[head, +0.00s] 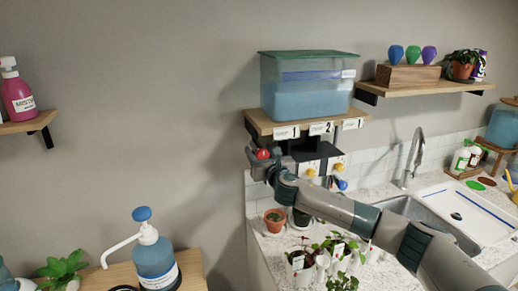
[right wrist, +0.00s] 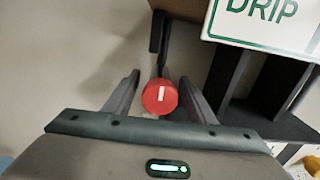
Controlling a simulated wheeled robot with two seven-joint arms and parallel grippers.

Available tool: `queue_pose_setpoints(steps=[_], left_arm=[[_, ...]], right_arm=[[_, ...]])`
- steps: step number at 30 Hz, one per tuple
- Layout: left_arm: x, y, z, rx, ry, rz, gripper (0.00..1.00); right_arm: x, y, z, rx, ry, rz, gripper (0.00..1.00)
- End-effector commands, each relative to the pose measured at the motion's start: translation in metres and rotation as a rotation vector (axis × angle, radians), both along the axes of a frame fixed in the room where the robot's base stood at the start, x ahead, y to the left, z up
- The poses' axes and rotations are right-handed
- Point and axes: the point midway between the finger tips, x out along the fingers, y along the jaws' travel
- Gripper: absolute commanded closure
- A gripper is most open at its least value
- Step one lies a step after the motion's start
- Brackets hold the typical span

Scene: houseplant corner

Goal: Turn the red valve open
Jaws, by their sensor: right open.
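The red valve (head: 263,154) is a small round knob below the left end of the tank shelf. In the right wrist view the red valve (right wrist: 160,97) faces me, with a white mark standing upright on it. My right gripper (head: 262,151) is open around the valve. In the right wrist view its fingers stand on either side of the knob, with a visible gap on each side. My left gripper is not in view.
A clear tank of blue liquid (head: 306,88) stands on the wooden shelf (head: 262,122) above the valve. Yellow knobs (head: 311,172) and a blue knob (head: 342,184) sit to the right. Potted plants (head: 340,245) stand below my right arm.

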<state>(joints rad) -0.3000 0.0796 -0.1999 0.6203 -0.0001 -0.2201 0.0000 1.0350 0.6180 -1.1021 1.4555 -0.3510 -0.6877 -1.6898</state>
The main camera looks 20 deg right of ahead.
Motion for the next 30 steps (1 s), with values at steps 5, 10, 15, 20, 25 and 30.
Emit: queue_pose_setpoints(steps=[5, 10, 15, 20, 25, 30], left_arm=[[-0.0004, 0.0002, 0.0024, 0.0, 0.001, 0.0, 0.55], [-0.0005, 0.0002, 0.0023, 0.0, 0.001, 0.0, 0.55], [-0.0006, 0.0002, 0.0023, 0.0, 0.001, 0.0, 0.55], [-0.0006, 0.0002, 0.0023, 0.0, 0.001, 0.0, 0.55], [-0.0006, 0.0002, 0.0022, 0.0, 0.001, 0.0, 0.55], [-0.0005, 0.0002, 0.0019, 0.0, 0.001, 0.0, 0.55]], right_arm=[[0.0074, 0.0003, 0.0002, 0.0, 0.001, 0.0, 0.5], [0.0084, 0.0003, -0.0003, 0.0, 0.001, 0.0, 0.5], [0.0082, 0.0004, -0.0003, 0.0, 0.001, 0.0, 0.54], [0.0081, 0.0004, -0.0003, 0.0, 0.001, 0.0, 0.9], [0.008, 0.0004, -0.0004, 0.002, 0.001, 0.0, 0.9], [0.0079, 0.0005, -0.001, 0.022, 0.002, 0.0, 0.9]])
